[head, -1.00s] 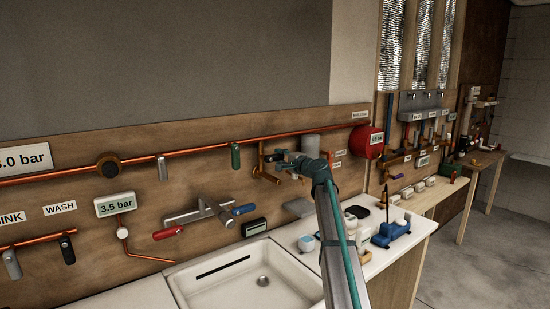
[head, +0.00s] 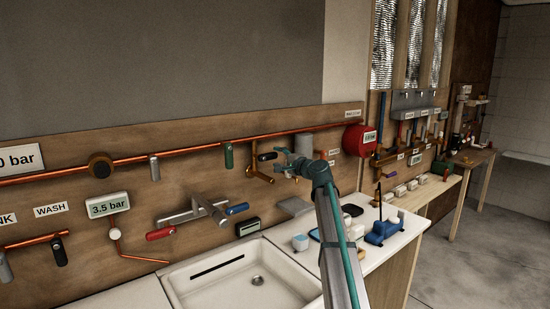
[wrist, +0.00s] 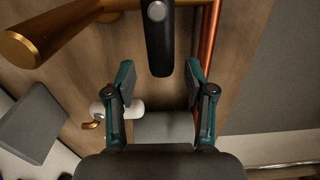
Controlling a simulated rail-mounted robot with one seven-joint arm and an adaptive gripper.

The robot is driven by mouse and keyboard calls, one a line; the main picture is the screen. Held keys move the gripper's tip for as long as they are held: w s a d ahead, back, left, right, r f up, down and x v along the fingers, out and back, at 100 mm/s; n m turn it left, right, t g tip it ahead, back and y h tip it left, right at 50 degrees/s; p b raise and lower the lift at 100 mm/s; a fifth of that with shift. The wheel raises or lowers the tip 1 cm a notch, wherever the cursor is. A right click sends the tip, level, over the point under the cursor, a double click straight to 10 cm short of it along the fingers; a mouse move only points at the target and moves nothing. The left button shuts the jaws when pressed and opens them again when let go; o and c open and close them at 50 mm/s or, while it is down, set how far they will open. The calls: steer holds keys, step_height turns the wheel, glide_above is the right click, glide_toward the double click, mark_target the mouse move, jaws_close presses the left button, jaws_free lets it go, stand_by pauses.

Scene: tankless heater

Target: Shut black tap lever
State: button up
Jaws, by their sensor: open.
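A black tap lever (head: 267,156) sits on a brass tap (head: 254,172) on the wooden wall panel. In the wrist view the black lever (wrist: 158,42) hangs from the top edge, with a round silver screw on it. My gripper (head: 283,162) is just right of the lever in the head view. In the wrist view my gripper (wrist: 159,76) is open, with one teal finger on each side of the lever's free end. The fingers are apart from the lever, and its depth between them is hard to tell. The brass pipe (wrist: 50,35) shows at the upper left.
A copper pipe (head: 200,148) runs along the panel, with a green lever (head: 228,155) left of the brass tap. A grey cylinder (head: 303,144) is behind my gripper. A sink (head: 215,290) and a counter with small items are below. Another black lever (head: 59,252) hangs under WASH.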

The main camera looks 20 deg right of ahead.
steer(key=v, duration=0.9)
